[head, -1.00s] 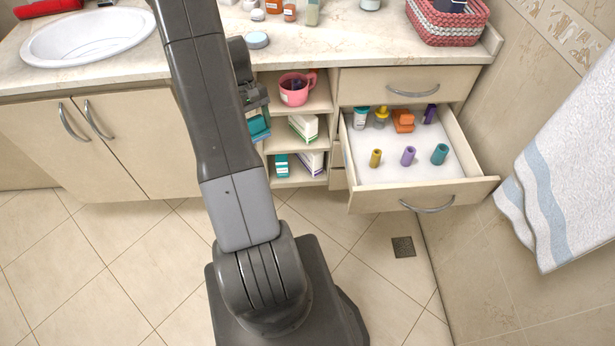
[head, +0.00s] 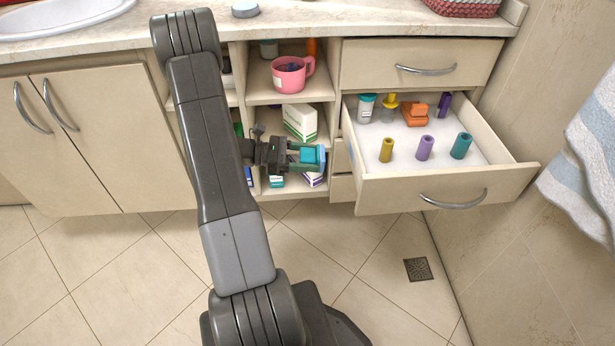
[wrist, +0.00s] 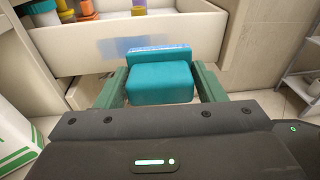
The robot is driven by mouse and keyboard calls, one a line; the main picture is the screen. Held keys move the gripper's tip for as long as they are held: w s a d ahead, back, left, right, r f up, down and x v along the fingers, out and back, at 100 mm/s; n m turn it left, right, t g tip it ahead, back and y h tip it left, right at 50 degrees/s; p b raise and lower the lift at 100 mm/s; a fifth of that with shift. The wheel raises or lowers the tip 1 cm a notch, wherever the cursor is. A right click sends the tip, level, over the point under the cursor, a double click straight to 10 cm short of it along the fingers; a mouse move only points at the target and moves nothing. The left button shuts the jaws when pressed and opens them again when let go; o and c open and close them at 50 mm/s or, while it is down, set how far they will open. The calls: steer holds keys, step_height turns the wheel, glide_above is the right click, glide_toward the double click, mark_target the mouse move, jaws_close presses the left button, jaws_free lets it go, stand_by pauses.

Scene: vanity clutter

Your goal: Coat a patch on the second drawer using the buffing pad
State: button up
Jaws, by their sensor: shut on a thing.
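The buffing pad is a teal block (head: 309,156) with a pale blue face; it also shows in the wrist view (wrist: 160,82). My gripper (head: 308,156) is shut on it, with a green finger on each side in the wrist view (wrist: 160,90). The second drawer (head: 438,186) is pulled open, to the right of the pad. In the wrist view, its cream wall (wrist: 75,60) stands ahead, with a faint grey-blue patch (wrist: 125,47) just behind the pad. I cannot tell whether the pad touches the wall.
Several bottles and tubes, an orange item (head: 414,114) among them, stand in the drawer. Shelves left of it hold a pink mug (head: 291,75) and a white-green box (head: 299,122). A towel (head: 590,150) hangs right. The floor in front is clear.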

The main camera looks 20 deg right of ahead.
steer(key=shift+w+d+f+n+t+h+b, duration=0.15)
steer(key=shift+f+n+t+h+b, duration=0.1)
steer(key=shift+f+h+b, duration=0.25)
steer(key=shift+w+d+f+n+t+h+b, duration=0.15)
steer(key=shift+f+n+t+h+b, duration=0.15)
steer(key=shift+f+b, duration=0.25)
steer(key=shift+x, duration=2.95)
steer(key=shift+x, duration=0.95)
steer(key=shift+w+r, duration=0.1)
steer(key=shift+w+d, duration=0.2)
steer(key=shift+w, duration=1.1)
steer(key=shift+w+d, duration=0.25)
steer(key=shift+w, duration=0.35)
steer(key=shift+w+d, duration=0.2)
steer(key=shift+w, duration=0.4)
steer(key=shift+s+a, duration=0.25)
steer(key=shift+s, duration=0.6)
steer(key=shift+s+a, duration=0.25)
steer(key=shift+s, duration=0.65)
steer(key=shift+s+a, duration=0.25)
steer(key=shift+s, duration=0.6)
